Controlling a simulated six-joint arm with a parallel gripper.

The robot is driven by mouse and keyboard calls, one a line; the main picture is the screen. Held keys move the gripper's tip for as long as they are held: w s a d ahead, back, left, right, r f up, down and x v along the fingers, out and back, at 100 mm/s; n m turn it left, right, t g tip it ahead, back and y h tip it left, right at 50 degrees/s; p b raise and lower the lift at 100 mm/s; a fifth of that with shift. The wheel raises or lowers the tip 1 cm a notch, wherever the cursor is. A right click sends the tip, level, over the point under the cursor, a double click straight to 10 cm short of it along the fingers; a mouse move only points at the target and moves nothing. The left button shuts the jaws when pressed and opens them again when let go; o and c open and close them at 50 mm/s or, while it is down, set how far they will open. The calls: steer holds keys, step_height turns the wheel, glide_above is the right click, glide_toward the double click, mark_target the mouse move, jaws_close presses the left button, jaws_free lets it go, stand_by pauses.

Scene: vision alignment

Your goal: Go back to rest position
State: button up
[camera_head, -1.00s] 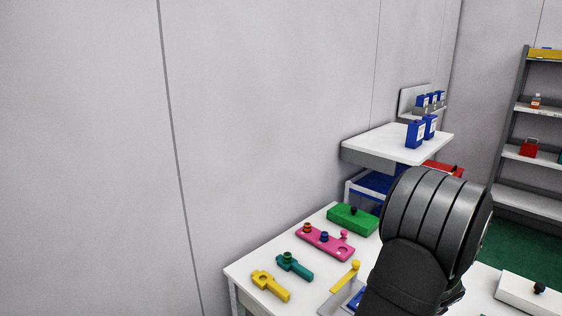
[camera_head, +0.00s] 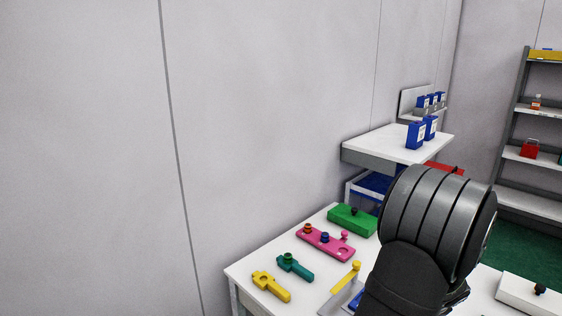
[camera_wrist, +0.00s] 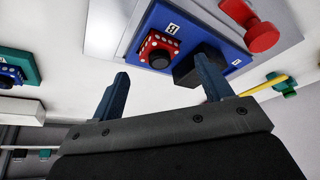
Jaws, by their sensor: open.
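My gripper (camera_wrist: 162,66) shows in the wrist view with its two blue-grey fingers apart and nothing held between them. Beyond the fingertips is a blue plate (camera_wrist: 203,28) with white labels. A red block (camera_wrist: 152,43) with pale dots and a black knob sits on it, beside a black block (camera_wrist: 187,72). No contact between the fingers and these parts is clear; the right finger overlaps the black block in view. In the head view my dark arm covers the table's right middle and my gripper is hidden behind it.
The white table (camera_head: 318,217) carries a yellow piece (camera_head: 271,286), a teal piece (camera_head: 295,267), a pink plate (camera_head: 326,243) and a green block (camera_head: 353,219). A white shelf (camera_head: 398,143) with blue boxes is on the wall behind. A grey rack (camera_head: 513,130) stands right.

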steer(key=v, duration=0.9)
steer(key=x, duration=1.2)
steer(key=r, duration=0.5)
steer(key=shift+s+d, duration=0.1)
steer(key=shift+s, duration=0.15)
steer(key=s+d+r, duration=0.4)
steer(key=s+r, duration=0.3)
steer(key=s, duration=0.4)
steer(key=s+d+m+g+h, duration=0.1)
steer(key=s+d+m, duration=0.3)
steer(key=s+m, duration=0.2)
steer(key=s+d+f+m+g+h, duration=0.1)
steer(key=s+d+m, duration=0.3)
steer(key=s, duration=0.7)
steer(key=s+d+f+m+g+h, duration=0.1)
steer(key=s+d+m+g+h, duration=0.1)
steer(key=s+d+m, duration=0.2)
steer(key=shift+s+d+m+g, duration=0.15)
steer(key=shift+s+m+g, duration=0.15)
steer(key=shift+s+m, duration=1.95)
steer(key=shift+s+n, duration=0.3)
steer(key=shift+n, duration=0.05)
